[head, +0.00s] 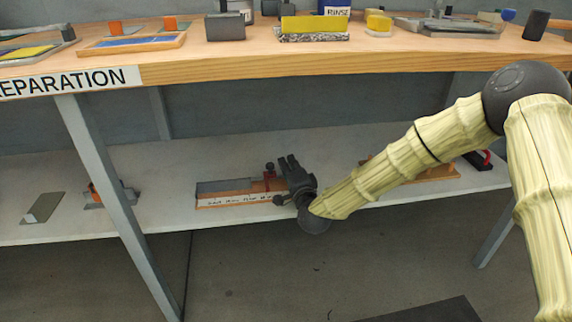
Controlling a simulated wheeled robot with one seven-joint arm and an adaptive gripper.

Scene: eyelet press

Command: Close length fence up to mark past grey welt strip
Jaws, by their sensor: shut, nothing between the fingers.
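A low wooden fixture (235,202) lies on the white lower shelf, with a white label strip with small dark marks along its front. A grey strip-like piece (222,187) lies along its top; I cannot tell whether this is the welt strip. A small red part (270,181) with a dark knob (269,167) stands at its right end and may be the length fence. My gripper (288,162) is at the fixture's right end, just right of the red part, fingers shut and empty. Whether it touches the red part is unclear. The gripper hides part of that end.
The wooden upper table (250,61) overhangs the lower shelf (160,170). A slanting grey leg (112,185) stands left of the fixture. A grey-green plate (44,207) and an orange-and-grey device (95,194) are farther left. Another wooden fixture (437,173) lies behind my arm.

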